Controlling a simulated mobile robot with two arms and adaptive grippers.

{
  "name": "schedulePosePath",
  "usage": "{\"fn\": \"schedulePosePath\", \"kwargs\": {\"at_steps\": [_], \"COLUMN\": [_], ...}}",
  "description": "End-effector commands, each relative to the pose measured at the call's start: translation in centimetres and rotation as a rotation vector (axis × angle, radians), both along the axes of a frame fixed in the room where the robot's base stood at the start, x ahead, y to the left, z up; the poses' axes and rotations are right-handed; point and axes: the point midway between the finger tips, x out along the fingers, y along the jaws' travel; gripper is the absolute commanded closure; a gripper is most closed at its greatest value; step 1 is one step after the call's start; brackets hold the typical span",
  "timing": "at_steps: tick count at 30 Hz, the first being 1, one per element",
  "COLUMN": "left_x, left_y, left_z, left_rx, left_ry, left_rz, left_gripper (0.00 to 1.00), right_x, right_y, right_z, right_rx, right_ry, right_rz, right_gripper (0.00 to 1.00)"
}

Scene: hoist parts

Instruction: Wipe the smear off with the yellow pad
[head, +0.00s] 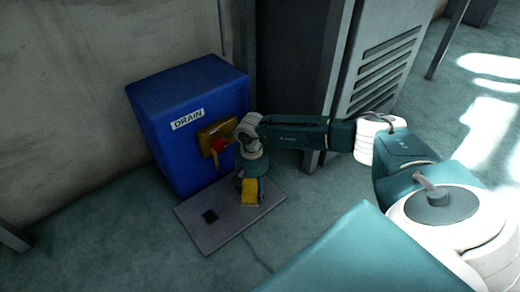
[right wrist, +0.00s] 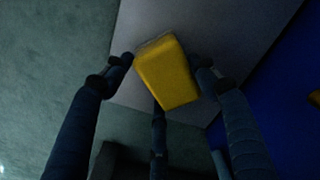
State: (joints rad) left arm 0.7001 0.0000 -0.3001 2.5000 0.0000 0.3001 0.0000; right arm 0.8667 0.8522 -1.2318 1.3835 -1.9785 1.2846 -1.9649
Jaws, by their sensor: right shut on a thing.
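The yellow pad (head: 250,191) is held in my right gripper (head: 249,182), low over the right part of a grey plate (head: 229,228) on the floor. In the right wrist view the pad (right wrist: 167,72) sits between the fingers, with the plate (right wrist: 215,30) behind it. Whether the pad touches the plate I cannot tell. A dark square patch (head: 209,216) lies on the plate, left of the pad and apart from it. Whether it is the smear I cannot tell; no other smear shows clearly. My left gripper is not in view.
A blue box (head: 180,150) labelled DRAIN stands against the wall behind the plate. Its yellow fitting with a red handle (head: 218,146) is close to my right wrist. A grey vented cabinet (head: 375,70) stands at the back right. Floor left of the plate is clear.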

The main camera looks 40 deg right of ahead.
Motion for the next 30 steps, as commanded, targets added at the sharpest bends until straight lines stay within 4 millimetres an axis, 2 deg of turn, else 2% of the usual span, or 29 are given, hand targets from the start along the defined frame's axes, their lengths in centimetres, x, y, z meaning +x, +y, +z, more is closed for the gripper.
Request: {"fn": "schedulePosePath", "kwargs": {"at_steps": [3, 13, 25, 30], "left_x": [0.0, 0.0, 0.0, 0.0], "left_y": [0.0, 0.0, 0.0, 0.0], "left_z": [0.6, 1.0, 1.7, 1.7], "left_rx": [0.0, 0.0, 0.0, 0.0], "left_ry": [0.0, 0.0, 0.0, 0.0], "left_rz": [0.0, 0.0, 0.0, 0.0], "left_gripper": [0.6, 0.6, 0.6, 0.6], "right_x": [-0.2, -0.2, -0.3, -0.4], "right_y": [1.8, 3.8, 9.0, 10.2], "right_z": [0.1, 0.1, 0.0, -0.1], "right_rx": [0.003, 0.003, 0.003, 0.002], "right_ry": [0.004, 0.002, 0.001, 0.001], "right_rz": [0.005, 0.003, 0.004, 0.002], "right_gripper": [0.77, 0.77, 0.77, 0.77]}}
